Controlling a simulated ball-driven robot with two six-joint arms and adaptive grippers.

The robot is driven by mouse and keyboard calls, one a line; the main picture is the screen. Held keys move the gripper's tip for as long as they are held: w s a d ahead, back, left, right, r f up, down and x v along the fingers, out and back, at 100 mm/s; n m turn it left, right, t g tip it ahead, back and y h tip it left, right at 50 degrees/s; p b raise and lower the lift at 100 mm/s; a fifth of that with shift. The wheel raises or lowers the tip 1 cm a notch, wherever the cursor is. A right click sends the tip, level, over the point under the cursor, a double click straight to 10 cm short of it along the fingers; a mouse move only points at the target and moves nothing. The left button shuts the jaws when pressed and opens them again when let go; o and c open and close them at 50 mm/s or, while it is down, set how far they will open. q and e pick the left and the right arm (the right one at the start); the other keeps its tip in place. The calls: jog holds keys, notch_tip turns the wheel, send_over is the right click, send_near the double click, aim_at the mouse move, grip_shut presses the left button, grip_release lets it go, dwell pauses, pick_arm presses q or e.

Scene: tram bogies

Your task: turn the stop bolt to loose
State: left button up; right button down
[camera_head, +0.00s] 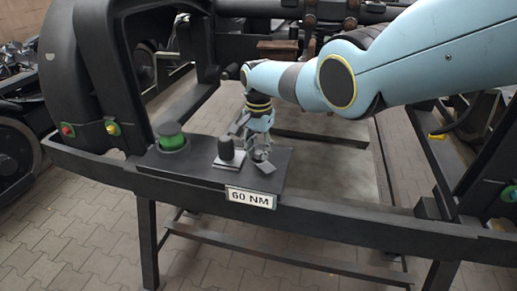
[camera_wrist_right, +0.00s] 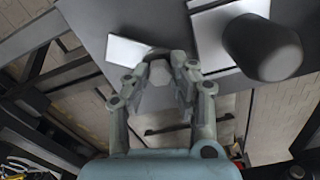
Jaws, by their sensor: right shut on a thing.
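My right gripper (camera_head: 259,150) reaches down from the upper right onto the dark bench plate. In the right wrist view its two fingers (camera_wrist_right: 163,76) are closed around a grey, angular bolt head, which I take as the stop bolt (camera_wrist_right: 160,76). The fingers hide much of the bolt in the head view, and I cannot tell how far it is turned. A white label (camera_head: 251,198) reading "60 NM" is on the front edge below it. My left gripper is not in view.
A black knob (camera_head: 226,149) stands on a light plate just left of my right gripper; it is large in the wrist view (camera_wrist_right: 264,48). A green part with a dark cap (camera_head: 172,138) stands further left. Dark frame beams surround the bench.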

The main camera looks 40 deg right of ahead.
aim_at(258, 152)
jog(key=n, duration=0.5)
jog(key=shift+n, duration=2.6)
jog(key=c, duration=1.1)
grip_release()
jog(key=shift+c, duration=0.2)
jog(key=shift+r, duration=0.1)
notch_tip(258, 152, up, 12)
